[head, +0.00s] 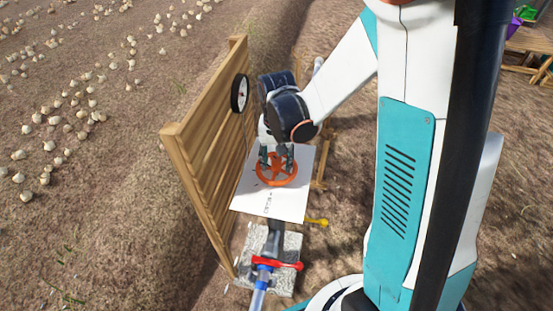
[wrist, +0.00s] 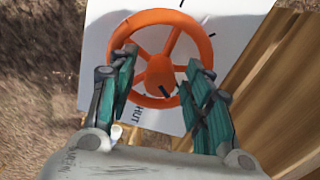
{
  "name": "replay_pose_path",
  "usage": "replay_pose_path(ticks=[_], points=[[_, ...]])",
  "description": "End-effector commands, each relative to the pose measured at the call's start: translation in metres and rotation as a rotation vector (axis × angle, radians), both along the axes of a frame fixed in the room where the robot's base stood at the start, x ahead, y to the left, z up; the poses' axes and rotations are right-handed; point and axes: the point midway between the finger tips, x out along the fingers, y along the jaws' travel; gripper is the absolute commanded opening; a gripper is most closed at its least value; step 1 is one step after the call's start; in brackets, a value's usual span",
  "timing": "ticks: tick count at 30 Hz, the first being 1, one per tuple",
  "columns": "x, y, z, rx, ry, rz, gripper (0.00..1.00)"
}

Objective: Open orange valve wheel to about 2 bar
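The orange valve wheel (head: 277,170) lies over a white plate (head: 290,204) with dark marks and lettering, beside the wooden panel. In the wrist view the wheel (wrist: 159,60) fills the upper middle, with its spokes and hub showing. My gripper (head: 276,158) is above the wheel. In the wrist view its two green-padded fingers (wrist: 162,75) are spread apart, one on each side of the wheel's near part. I cannot tell whether they touch the rim. A round black-rimmed gauge (head: 240,93) is on the wooden panel; its reading is too small to tell.
The wooden panel (head: 205,140) stands close to the left of the wheel. A red lever (head: 277,264) on a blue pipe (head: 259,288) and a yellow handle (head: 317,222) are nearer. Onions (head: 75,100) lie on the soil at left.

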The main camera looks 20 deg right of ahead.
Motion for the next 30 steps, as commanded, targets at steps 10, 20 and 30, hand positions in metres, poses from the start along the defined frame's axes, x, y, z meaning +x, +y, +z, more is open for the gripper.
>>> replay_pose_path(ticks=[10,20,30], points=[[0.000,0.000,0.006,0.000,0.000,0.000,0.46],[-0.001,0.000,0.060,0.000,0.000,0.000,0.46],[0.000,0.000,0.110,0.000,0.000,0.000,0.46]])
